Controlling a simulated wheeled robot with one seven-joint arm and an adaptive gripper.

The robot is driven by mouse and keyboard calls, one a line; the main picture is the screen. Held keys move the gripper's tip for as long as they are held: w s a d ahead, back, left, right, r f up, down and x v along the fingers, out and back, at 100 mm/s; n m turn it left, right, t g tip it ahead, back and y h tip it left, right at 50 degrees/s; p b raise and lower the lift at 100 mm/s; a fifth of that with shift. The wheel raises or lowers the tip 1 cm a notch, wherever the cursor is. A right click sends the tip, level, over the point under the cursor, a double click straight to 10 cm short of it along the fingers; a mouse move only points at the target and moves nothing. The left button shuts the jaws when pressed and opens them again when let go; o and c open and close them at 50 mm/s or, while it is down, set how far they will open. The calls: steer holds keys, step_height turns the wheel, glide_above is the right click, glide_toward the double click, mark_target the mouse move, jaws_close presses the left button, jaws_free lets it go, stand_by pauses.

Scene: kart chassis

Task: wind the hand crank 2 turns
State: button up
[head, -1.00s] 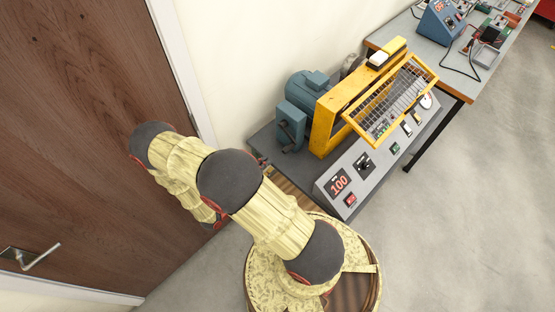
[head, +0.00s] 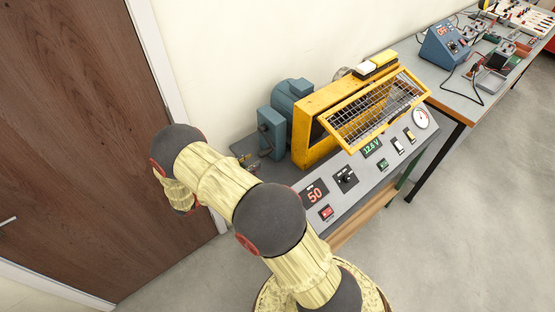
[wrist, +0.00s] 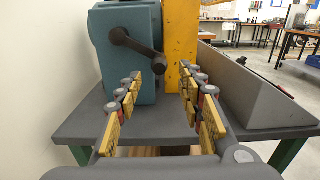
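The hand crank (wrist: 138,46) is a dark arm on the face of a blue-grey gearbox (wrist: 123,75). Its arm slants down to the right from the hub, and a short handle is at its lower end. My gripper (wrist: 158,76) is open, with yellow-padded fingers pointing at the machine. In the wrist view the crank handle shows in the gap between the fingertips; I cannot tell whether it lies between them in depth. No contact is visible. In the head view the gearbox (head: 270,133) stands at the bench's left end, and my arm hides most of the gripper.
A yellow housing (head: 310,120) with a tilted mesh guard (head: 375,112) adjoins the gearbox. A sloping control panel (head: 345,182) has a red display reading 50. A brown door (head: 80,130) is at left. A second bench (head: 455,98) holds instruments. Open floor lies at right.

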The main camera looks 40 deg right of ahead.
mark_target(265, 153)
steer(key=shift+s+d+b, duration=0.15)
steer(key=shift+d+b, duration=0.25)
steer(key=shift+d, duration=3.5)
steer(key=shift+c, duration=1.4)
jaws_close()
